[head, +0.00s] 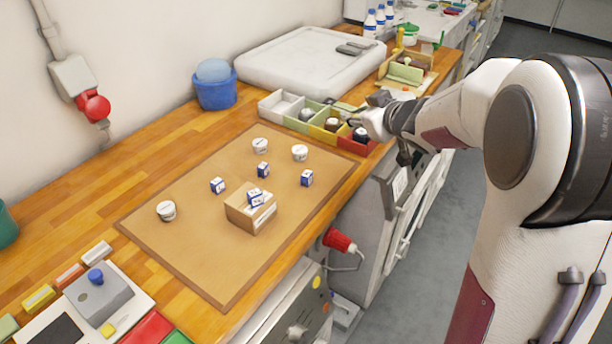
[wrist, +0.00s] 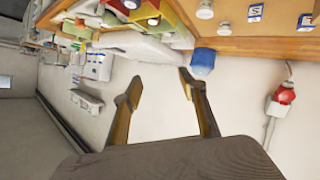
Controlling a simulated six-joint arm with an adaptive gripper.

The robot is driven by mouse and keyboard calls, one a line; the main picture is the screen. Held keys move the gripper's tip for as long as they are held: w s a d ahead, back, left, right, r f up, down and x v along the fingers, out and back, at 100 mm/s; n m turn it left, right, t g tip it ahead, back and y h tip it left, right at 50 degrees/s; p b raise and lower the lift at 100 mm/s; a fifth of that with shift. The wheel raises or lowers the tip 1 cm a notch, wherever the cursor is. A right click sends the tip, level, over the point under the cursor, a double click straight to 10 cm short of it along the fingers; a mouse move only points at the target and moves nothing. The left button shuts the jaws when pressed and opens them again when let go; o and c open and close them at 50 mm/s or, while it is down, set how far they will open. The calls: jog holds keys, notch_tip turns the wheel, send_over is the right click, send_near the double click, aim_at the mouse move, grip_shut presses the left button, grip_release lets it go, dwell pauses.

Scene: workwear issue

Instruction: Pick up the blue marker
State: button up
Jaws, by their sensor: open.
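I cannot make out a blue marker for certain in either view. Several small blue-and-white boxes (head: 217,186) stand on the brown mat (head: 190,255), and one or two more sit in an open cardboard box (head: 236,217). A blue knob (head: 95,276) stands on a grey block at the lower left. My gripper (head: 376,110) is above the right end of the compartment tray and partly hides it. In the wrist view its two fingers (wrist: 160,80) are spread, with nothing between them.
The compartment tray (head: 313,131) holds dark-lidded jars. White tubs (head: 166,210) stand on the mat. A blue bucket (head: 216,92), a large white lidded case (head: 290,62) and a wooden holder (head: 408,74) stand behind.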

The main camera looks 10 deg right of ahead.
jog(key=w+a+f+n+g+y, duration=0.1)
jog(key=a+f+n+y, duration=0.15)
jog(key=f, duration=0.25)
jog(key=w+a+f+n+y, duration=0.1)
jog(key=w+f+y, duration=0.1)
jog(key=f+y, duration=0.15)
jog(key=n+g+y, duration=0.1)
jog(key=g+y, duration=0.2)
jog(key=g, duration=0.1)
send_near(309, 174)
jog(key=x, duration=0.2)
jog(key=shift+w+a+f, duration=0.1)
jog(key=shift+w+f, duration=0.05)
jog(key=shift+w, duration=0.3)
jog(key=shift+s+a+f, duration=0.1)
jog(key=shift+s+f, duration=0.2)
jog(key=shift+x, duration=1.3)
jog(key=shift+w+a, duration=0.1)
jog(key=shift+a, duration=0.05)
jog(key=shift+x, duration=2.45)
jog(key=shift+a+r, duration=0.1)
jog(key=shift+r, duration=0.15)
